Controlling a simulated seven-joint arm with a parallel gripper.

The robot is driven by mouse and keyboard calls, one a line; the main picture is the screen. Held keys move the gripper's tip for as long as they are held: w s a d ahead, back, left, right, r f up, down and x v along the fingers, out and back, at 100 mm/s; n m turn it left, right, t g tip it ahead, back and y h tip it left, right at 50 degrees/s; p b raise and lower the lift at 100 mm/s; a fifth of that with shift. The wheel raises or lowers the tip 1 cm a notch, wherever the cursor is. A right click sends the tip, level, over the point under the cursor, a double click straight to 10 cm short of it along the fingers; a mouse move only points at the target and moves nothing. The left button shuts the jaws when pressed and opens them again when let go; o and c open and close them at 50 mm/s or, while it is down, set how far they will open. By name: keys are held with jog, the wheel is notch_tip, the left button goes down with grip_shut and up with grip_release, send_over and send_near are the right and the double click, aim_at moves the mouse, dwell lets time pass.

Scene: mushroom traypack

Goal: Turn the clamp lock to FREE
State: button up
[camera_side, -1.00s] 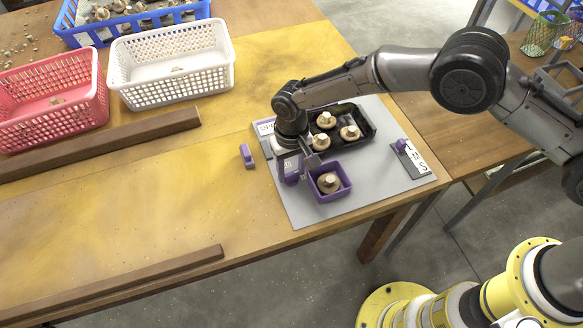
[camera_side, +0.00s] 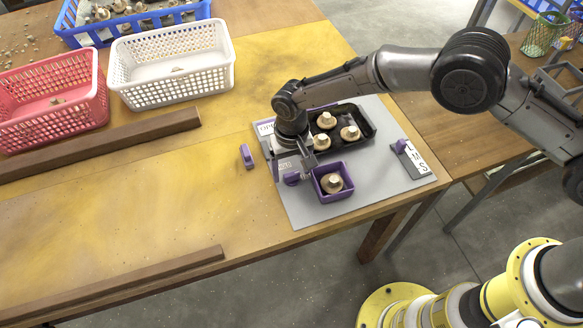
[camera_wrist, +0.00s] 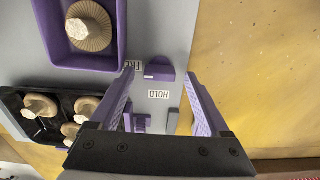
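The clamp lock's purple knob (camera_side: 292,179) sits on the grey board, left of the small purple tray. In the wrist view the knob (camera_wrist: 160,69) shows as a rounded purple piece with a small white mark. A HOLD label (camera_wrist: 158,94) lies beside it, and a FREE label (camera_wrist: 133,65) is partly covered by a finger. My gripper (camera_wrist: 159,80) is open, its two purple fingers apart on either side of the knob in the picture. Whether they touch it cannot be told. In the side view my gripper (camera_side: 290,163) is close above the lock.
The small purple tray (camera_side: 315,194) holds one mushroom, and the black tray (camera_side: 370,123) behind it holds several. A size slider marked L, M, S (camera_side: 413,160) is at the right. A loose purple piece (camera_side: 247,156) lies on the wooden table. White and pink baskets stand at the back left.

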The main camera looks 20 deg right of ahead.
jog(key=shift+f, duration=0.1)
dwell(0.3)
jog(key=n, duration=1.3)
jog(key=shift+n, duration=0.3)
jog(key=n, duration=0.4)
notch_tip(320, 180, up, 13)
notch_tip(320, 180, up, 8)
jog(key=t, duration=0.1)
send_over(291, 173)
jog(key=w+d, duration=0.3)
jog(key=d, duration=0.1)
jog(key=d+r+m+t+y, duration=0.1)
jog(key=d+r, duration=0.5)
jog(key=r, duration=0.1)
jog(key=shift+s+d+r+m, duration=0.3)
jog(key=shift+d+m, duration=0.05)
jog(key=shift+m, duration=0.05)
